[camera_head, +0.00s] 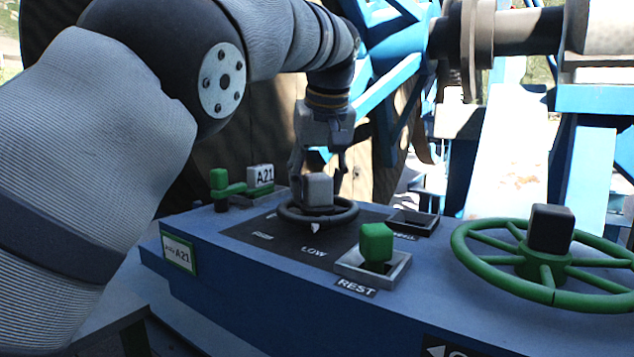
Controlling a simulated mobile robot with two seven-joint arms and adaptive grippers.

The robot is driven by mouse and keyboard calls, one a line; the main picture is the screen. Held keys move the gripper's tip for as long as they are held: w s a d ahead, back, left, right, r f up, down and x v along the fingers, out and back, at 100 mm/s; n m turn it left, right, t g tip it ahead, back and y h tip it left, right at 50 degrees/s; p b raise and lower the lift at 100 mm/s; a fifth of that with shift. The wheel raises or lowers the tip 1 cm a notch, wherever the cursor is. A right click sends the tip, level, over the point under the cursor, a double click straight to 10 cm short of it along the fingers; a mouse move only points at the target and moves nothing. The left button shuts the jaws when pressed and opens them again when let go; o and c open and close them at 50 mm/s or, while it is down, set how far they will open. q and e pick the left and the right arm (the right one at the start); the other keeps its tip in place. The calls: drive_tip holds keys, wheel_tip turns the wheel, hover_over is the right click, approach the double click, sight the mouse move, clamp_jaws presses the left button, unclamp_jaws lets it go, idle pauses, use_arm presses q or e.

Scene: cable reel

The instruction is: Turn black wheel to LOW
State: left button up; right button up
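The black wheel (345,213) lies flat on the dark panel of the blue console, with a grey block-shaped knob (318,190) at its centre. A small white pointer (315,228) shows at the wheel's front rim, just behind the printed word LOW (313,252). My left gripper (319,174) points down over the wheel. Its fingers are apart, one on each side of the grey knob; whether they touch it is not clear. My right gripper is not in view.
A green knob (376,243) stands in a square frame marked REST. A green handwheel (482,262) with a black block is at the right. A green lever (228,189) and an A21 tag are at the left. Blue reel framework (388,85) rises behind.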

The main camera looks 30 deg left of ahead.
sight(321, 208)
use_arm(q)
drive_tip(key=v, duration=0.7)
drive_tip(key=shift+r, duration=0.2)
drive_tip(key=shift+s, duration=0.1)
